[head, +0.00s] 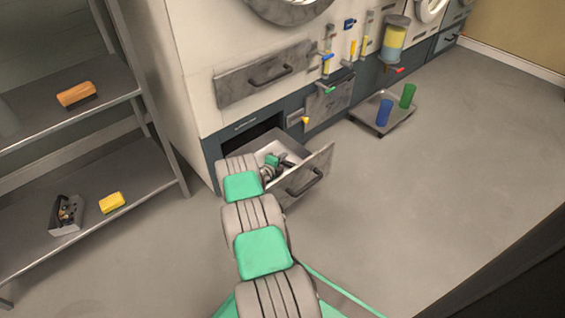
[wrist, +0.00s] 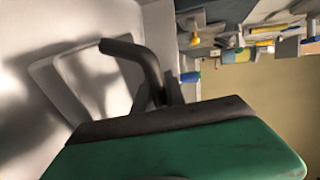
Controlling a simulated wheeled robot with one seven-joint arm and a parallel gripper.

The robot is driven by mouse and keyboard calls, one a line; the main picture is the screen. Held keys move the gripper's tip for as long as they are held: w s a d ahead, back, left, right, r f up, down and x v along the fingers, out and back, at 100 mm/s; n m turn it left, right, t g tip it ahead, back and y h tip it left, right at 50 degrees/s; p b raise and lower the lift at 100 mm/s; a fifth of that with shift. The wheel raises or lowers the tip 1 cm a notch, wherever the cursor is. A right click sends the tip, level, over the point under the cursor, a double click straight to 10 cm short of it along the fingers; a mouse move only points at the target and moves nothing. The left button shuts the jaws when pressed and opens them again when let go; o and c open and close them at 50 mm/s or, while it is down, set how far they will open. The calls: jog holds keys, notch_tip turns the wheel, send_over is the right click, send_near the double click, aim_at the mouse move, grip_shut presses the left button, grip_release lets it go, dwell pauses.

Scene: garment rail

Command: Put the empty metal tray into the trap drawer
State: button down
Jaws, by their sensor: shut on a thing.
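The trap drawer (head: 313,175) is pulled open low on the machine front, with its grey front panel and dark handle facing the floor area. My gripper (head: 281,162) reaches down into the drawer. In the wrist view my gripper (wrist: 140,62) has a dark finger against a pale metal piece with a rounded rim (wrist: 45,75), which looks like the metal tray. My gripper is shut on it. In the head view my arm and gripper hide most of the tray, and I cannot tell whether it rests on the drawer floor.
A closed drawer (head: 264,74) is above. A floor tray (head: 369,118) holds a blue cup (head: 384,113) and a green cup (head: 407,96). The left shelf bears a small filled bin (head: 66,215), a yellow block (head: 112,203) and an orange block (head: 76,94). The floor at right is clear.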

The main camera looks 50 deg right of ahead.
jog(key=shift+r, duration=0.15)
jog(key=c, duration=1.4)
grip_release()
